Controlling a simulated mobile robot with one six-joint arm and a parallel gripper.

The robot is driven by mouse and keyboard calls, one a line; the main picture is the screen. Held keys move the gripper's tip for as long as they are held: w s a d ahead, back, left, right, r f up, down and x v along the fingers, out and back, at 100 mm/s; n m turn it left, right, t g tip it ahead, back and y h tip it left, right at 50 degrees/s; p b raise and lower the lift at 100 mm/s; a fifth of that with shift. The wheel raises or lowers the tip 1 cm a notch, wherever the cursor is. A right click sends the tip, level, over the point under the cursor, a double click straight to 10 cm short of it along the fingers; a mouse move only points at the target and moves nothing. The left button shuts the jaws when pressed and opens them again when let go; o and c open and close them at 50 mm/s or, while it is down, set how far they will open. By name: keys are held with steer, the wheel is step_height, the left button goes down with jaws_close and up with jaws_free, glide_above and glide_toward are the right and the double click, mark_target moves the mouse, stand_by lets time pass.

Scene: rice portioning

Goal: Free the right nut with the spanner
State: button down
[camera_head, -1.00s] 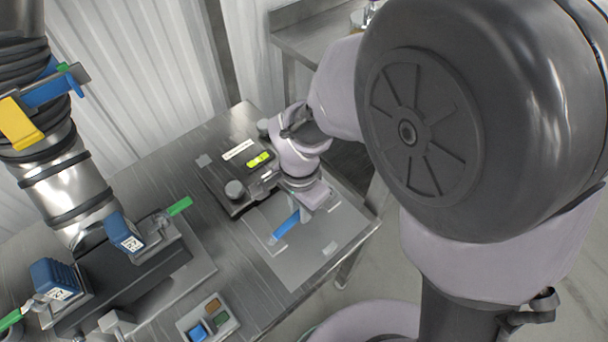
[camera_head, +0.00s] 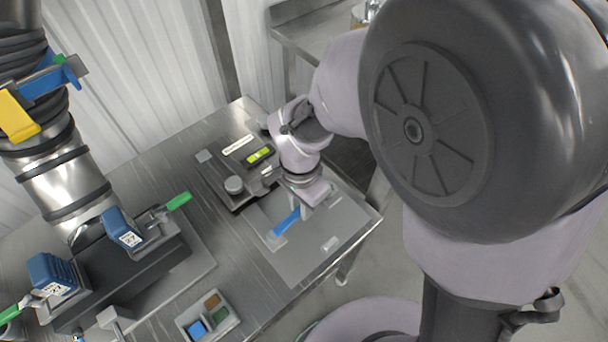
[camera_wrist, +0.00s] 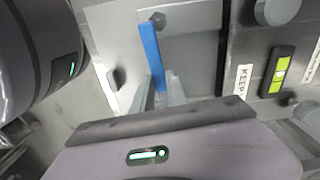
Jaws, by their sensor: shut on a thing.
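A blue bar, which I take to be the spanner's handle (camera_head: 287,222), lies over a light grey mat on the steel table. It also shows in the wrist view (camera_wrist: 151,52), running away from between my fingers. My gripper (camera_wrist: 161,92) is shut on its near end, which the fingers partly hide; in the head view my gripper (camera_head: 304,209) is at the handle's upper right end. I cannot make out the spanner's jaw. At the left stands a dark fixture (camera_head: 130,275) with blue blocks and green-handled levers. I cannot tell which part is the right nut.
A dark panel (camera_head: 222,178) with a knob (camera_head: 233,185) and a yellow-green level (camera_head: 258,155) lies just left of my gripper. A small tray (camera_head: 181,322) of coloured pieces sits near the front. Bare steel separates fixture and mat.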

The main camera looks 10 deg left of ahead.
steer(key=shift+f, duration=0.1)
steer(key=shift+f+b, duration=0.4)
steer(key=shift+b, duration=0.15)
steer(key=shift+f+b, duration=0.25)
steer(key=shift+b, duration=0.05)
stand_by(0.6)
steer(key=shift+s+d+n, duration=0.4)
steer(key=shift+d+n, duration=0.2)
steer(key=shift+n, duration=0.3)
steer(key=shift+s+d+r+n, duration=0.1)
steer(key=shift+s+d+n, duration=0.1)
steer(key=shift+d+n, duration=0.45)
steer(key=shift+n, duration=0.25)
